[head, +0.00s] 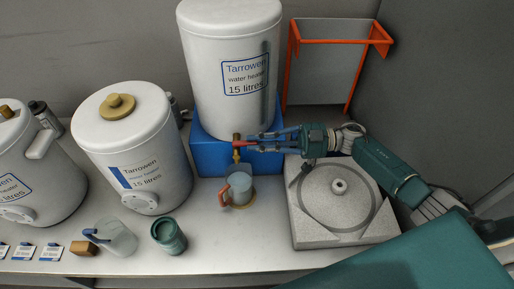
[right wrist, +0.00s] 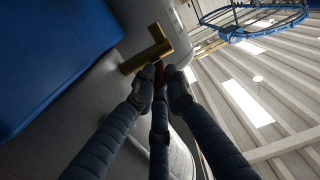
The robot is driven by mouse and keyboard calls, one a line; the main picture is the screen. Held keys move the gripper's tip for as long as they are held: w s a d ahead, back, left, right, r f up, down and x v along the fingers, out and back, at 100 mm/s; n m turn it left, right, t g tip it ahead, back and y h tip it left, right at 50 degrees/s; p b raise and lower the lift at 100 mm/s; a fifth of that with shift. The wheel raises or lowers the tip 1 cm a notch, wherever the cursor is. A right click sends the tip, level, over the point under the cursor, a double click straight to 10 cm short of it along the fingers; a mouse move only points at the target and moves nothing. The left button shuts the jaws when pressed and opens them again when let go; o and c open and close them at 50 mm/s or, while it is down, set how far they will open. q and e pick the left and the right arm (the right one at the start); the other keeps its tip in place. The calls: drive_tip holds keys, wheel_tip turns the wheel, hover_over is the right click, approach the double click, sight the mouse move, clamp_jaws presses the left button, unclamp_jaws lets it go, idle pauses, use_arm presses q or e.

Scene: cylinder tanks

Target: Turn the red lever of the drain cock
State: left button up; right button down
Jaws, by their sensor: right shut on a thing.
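The white water heater (head: 231,90) stands on a blue block (head: 208,150). Its brass drain cock (head: 236,157) comes out low at the front, with the red lever (head: 238,144) at its top. My right gripper (head: 252,143) reaches in from the right, its fingers closed on the red lever. In the right wrist view the brass cock (right wrist: 146,52) is just beyond the fingertips of the gripper (right wrist: 160,82); the lever is mostly hidden between them. A clear jug (head: 239,187) with an orange handle stands below the cock. My left gripper is not in view.
An orange frame (head: 347,40) stands behind. Other white tanks (head: 128,140), a teal cup (head: 169,236), a blue-handled jug (head: 120,238) and a wooden block (head: 84,248) stand to the left. The front middle bench is clear.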

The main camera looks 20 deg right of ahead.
drive_tip(key=shift+f, duration=0.35)
drive_tip(key=c, duration=1.7)
unclamp_jaws()
drive_tip(key=shift+d, duration=0.1)
drive_tip(key=shift+w, duration=0.1)
drive_tip(key=v, duration=0.7)
drive_tip(key=shift+d, duration=0.25)
